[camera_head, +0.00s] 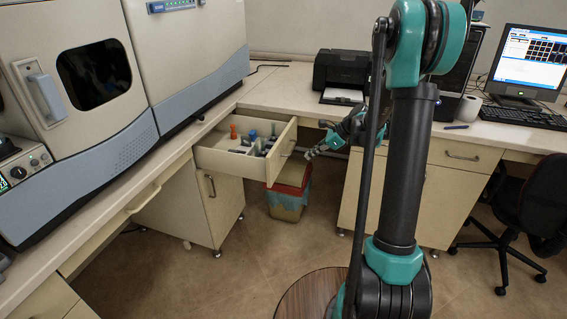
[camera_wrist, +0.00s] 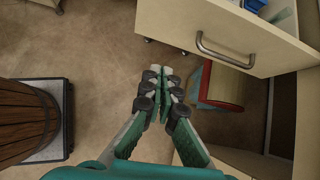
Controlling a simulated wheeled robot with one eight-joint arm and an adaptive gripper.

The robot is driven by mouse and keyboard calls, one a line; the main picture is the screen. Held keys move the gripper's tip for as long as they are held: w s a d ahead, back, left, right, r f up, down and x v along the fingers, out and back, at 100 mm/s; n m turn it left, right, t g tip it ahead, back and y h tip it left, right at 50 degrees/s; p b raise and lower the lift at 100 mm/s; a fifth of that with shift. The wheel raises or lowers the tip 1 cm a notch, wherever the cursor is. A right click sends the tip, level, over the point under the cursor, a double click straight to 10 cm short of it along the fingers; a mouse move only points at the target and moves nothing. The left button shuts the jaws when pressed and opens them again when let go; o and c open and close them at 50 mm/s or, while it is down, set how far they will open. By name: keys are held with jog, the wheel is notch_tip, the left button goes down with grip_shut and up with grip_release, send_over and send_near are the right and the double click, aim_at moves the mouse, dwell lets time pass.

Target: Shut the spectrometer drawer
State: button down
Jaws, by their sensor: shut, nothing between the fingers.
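The spectrometer drawer (camera_head: 282,152) is pulled out from under the bench, with an orange piece and several blue and grey items inside. Its front, with a curved metal handle (camera_wrist: 224,52), fills the upper right of the wrist view. My gripper (camera_head: 309,155) is just right of the drawer front in the head view, near its lower edge. In the wrist view my gripper (camera_wrist: 160,73) has its fingertips together and empty, left of the handle. It appears apart from the drawer; the exact gap is hard to judge.
A red-topped bin (camera_head: 288,198) stands below the drawer; it also shows in the wrist view (camera_wrist: 218,88). The spectrometer (camera_head: 70,110) is on the left bench. A printer (camera_head: 342,72) sits at the back. A black chair (camera_head: 535,205) is far right.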

jog(key=w+m, duration=0.1)
jog(key=w, duration=0.1)
send_near(277, 166)
notch_tip(277, 166, down, 4)
jog(key=a, duration=0.3)
jog(key=shift+w+a, duration=0.4)
jog(key=shift+w, duration=0.1)
jog(key=w+a, duration=0.3)
jog(key=a, duration=0.8)
jog(key=w+a, duration=0.4)
jog(key=a, duration=0.7)
jog(key=w+a, duration=0.3)
jog(key=a, duration=0.8)
jog(key=shift+w+a+f, duration=0.1)
jog(key=shift+w+a, duration=0.1)
jog(key=shift+w, duration=0.2)
jog(key=shift+w+a, duration=0.15)
jog(key=shift+a, duration=0.3)
jog(key=shift+a, duration=0.15)
